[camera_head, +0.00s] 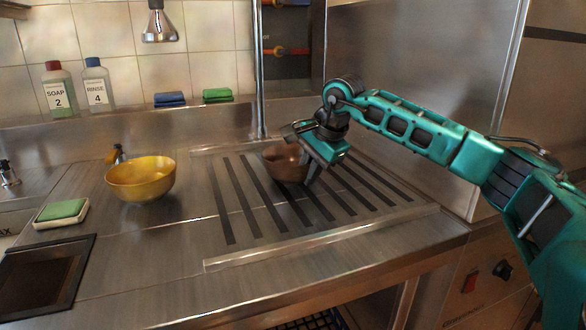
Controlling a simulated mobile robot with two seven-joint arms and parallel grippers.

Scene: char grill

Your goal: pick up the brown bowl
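The brown bowl (283,164) sits upright on the dark-slatted char grill (247,203), toward its back. My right gripper (309,182) reaches in from the right and points down at the bowl's right side. Its fingers overlap the bowl's right edge in the view, and the gripper hides that part of the bowl. I cannot tell whether the fingers touch the bowl or are closed on its rim. My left gripper is not in view.
A yellow bowl (141,180) stands on the steel counter to the left. A green sponge (60,211) lies at the far left, behind a dark recessed tray (42,275). Bottles (60,93) and folded cloths (217,95) stand on the back ledge. A steel wall bounds the right.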

